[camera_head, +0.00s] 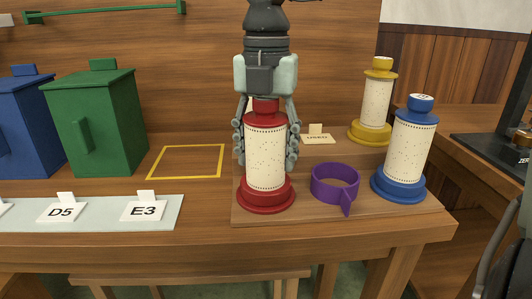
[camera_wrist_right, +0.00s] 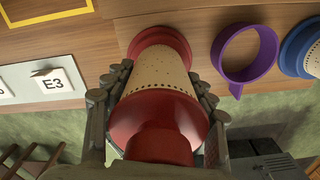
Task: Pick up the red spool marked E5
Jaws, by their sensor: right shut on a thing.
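The red spool (camera_head: 266,160) has red ends and a cream punched paper band. It stands upright at the front left of a low wooden platform, and no mark shows on it. My right gripper (camera_head: 266,150) comes down from above, with its fingers on both sides of the spool, shut on it. In the right wrist view the spool (camera_wrist_right: 162,82) lies between the two fingers (camera_wrist_right: 160,105). I cannot tell whether its base is lifted off the platform. My left gripper is not in view.
A purple ring (camera_head: 336,184) lies right of the spool. A blue spool (camera_head: 410,150) and a yellow spool (camera_head: 376,100) stand further right. Green (camera_head: 95,120) and blue (camera_head: 25,125) boxes stand left. Cards D5 (camera_head: 62,211) and E3 (camera_head: 143,211) sit front left. A yellow outlined square (camera_head: 187,147) is empty.

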